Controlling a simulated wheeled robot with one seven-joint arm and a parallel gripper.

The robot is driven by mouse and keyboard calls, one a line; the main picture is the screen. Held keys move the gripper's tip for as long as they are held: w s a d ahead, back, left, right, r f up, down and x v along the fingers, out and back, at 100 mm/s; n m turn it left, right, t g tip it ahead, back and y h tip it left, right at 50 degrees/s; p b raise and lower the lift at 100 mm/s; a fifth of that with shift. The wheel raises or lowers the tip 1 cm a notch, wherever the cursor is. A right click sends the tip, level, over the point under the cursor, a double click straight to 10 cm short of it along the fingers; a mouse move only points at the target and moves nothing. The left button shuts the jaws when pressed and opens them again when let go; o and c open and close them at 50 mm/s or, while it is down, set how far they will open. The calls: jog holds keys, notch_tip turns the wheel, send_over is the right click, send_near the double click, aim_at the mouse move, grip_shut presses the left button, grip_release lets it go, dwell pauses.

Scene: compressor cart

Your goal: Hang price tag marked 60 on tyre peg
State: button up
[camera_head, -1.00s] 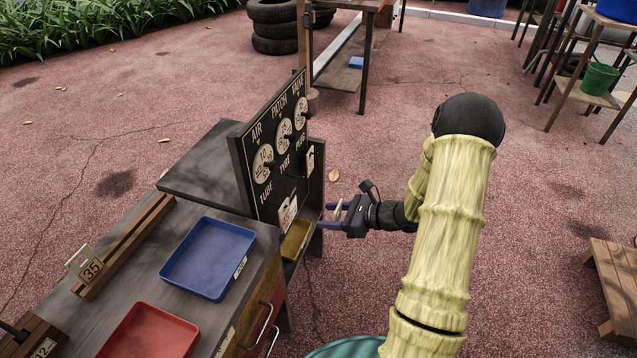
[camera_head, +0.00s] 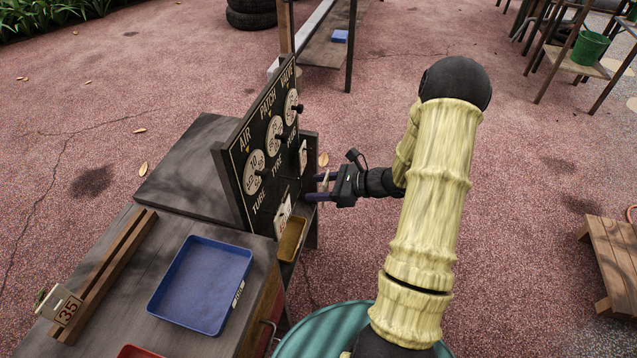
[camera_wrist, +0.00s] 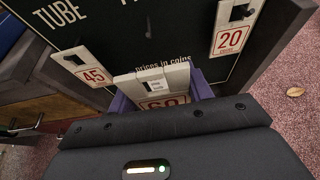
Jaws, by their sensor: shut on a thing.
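My gripper (camera_head: 318,188) is to the right of the black price board (camera_head: 232,172), its purple fingers pointing at the board's lower part. In the wrist view the fingers (camera_wrist: 160,97) are shut on the pale price tag marked 60 (camera_wrist: 178,80). The tag has a square hole near its top, and my gripper body hides the lower part of its number. A 45 tag (camera_wrist: 92,76) hangs on the board to the left, under TUBE, and a 20 tag (camera_wrist: 231,39) hangs to the right. The tyre peg is not clearly visible; I cannot tell whether the tag touches it.
A blue tray (camera_head: 200,285) and a wooden rail (camera_head: 105,270) with a 35 tag (camera_head: 62,308) are on the cart top. A small yellowish tray (camera_head: 291,240) is below the board. A low wooden stool (camera_head: 610,255) stands at right. Open floor lies right of my gripper.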

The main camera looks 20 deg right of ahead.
jog(key=shift+s+a, duration=0.2)
jog(key=shift+s, duration=0.1)
